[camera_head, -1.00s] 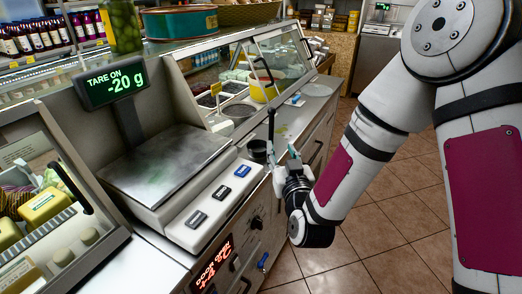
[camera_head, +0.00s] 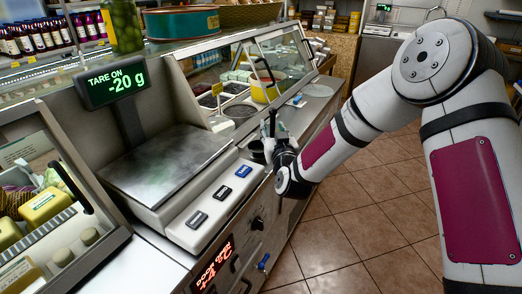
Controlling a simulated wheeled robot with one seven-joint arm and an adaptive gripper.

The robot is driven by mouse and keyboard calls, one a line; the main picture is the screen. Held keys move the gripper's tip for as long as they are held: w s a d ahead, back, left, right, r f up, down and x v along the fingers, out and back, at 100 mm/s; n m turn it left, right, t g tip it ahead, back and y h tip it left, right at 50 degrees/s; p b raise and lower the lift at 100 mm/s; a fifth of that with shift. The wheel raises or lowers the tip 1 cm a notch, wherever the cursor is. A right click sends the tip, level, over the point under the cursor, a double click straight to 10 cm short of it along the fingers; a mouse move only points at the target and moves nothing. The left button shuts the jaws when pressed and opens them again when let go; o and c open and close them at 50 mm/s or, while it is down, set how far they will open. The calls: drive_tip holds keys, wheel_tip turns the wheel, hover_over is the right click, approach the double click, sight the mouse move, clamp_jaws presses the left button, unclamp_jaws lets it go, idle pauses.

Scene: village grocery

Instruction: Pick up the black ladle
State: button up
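A thin dark upright shape (camera_head: 272,121), which looks like the black ladle's handle, rises at the counter's edge beside the glass case. A small dark cup-like shape (camera_head: 257,150) sits just left of it and below. I cannot tell whether the two are joined. My gripper (camera_head: 275,139) is at the upright shape, overlapping its lower part in the head view. The fingers are small, dark and seen from behind. Whether they touch or hold the handle is not clear.
A scale (camera_head: 165,165) reading -20 g stands on the counter at left. Behind my gripper is a glass case (camera_head: 282,60) with tubs and a yellow container (camera_head: 264,90). A red display (camera_head: 213,266) reads "DOOR OPEN". The tiled floor (camera_head: 355,215) at right is clear.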

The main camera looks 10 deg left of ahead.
drive_tip(key=shift+w+a, duration=0.1)
drive_tip(key=shift+w, duration=0.3)
drive_tip(key=shift+c, duration=0.2)
clamp_jaws()
